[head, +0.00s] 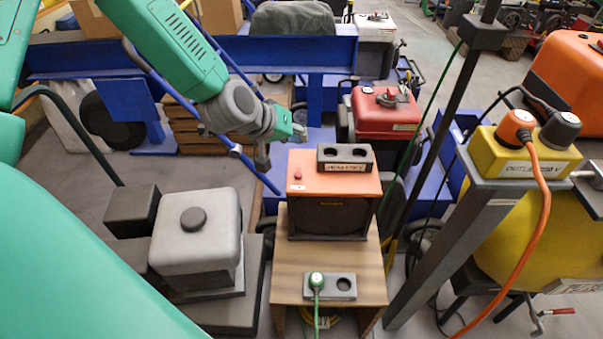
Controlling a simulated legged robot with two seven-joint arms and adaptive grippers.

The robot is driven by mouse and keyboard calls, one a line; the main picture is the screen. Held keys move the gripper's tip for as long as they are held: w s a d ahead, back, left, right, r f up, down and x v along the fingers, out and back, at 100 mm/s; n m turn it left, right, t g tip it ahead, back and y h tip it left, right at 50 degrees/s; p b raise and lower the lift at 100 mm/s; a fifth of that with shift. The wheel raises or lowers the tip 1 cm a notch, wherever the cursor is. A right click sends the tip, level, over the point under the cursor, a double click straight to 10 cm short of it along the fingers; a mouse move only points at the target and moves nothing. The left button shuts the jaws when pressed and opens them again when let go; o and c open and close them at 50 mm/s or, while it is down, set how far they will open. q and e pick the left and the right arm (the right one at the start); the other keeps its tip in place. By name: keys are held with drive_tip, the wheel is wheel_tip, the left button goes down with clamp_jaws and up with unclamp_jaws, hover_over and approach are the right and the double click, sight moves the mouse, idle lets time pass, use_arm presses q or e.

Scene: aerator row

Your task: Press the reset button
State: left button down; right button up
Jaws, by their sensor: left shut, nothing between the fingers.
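A small red button (297,173) stands on the left side of the top of an orange-topped box with a dark front (350,186). I take it for the reset button; its tiny label is unreadable. My left gripper (262,163) reaches in from the upper left on my green arm. It is shut and empty, its fingers pointing down. In the picture it is just left of the button and a little above it, apart from it. I cannot tell its exact height over the box. My right gripper is not in view.
A dark two-socket block (345,157) sits on the box. The box stands on a wooden stand (276,275), with a green plug (316,280) in front. A grey tank (195,235) stands left. A dark post (445,110) and a yellow outlet box (518,160) with an orange cable are right.

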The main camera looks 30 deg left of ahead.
sight(298, 174)
use_arm(q)
wheel_tip(298, 174, down, 8)
drive_tip(key=b, duration=0.7)
drive_tip(key=shift+a+f, duration=0.15)
drive_tip(key=shift+f, duration=0.1)
drive_tip(key=shift+a+f, duration=0.1)
drive_tip(key=shift+f, duration=0.2)
drive_tip(key=shift+a, duration=0.1)
drive_tip(key=shift+a, duration=0.1)
drive_tip(key=shift+d, duration=0.2)
drive_tip(key=shift+a, duration=0.1)
drive_tip(key=shift+f, duration=0.1)
drive_tip(key=shift+f+b, duration=0.2)
drive_tip(key=shift+b, duration=0.1)
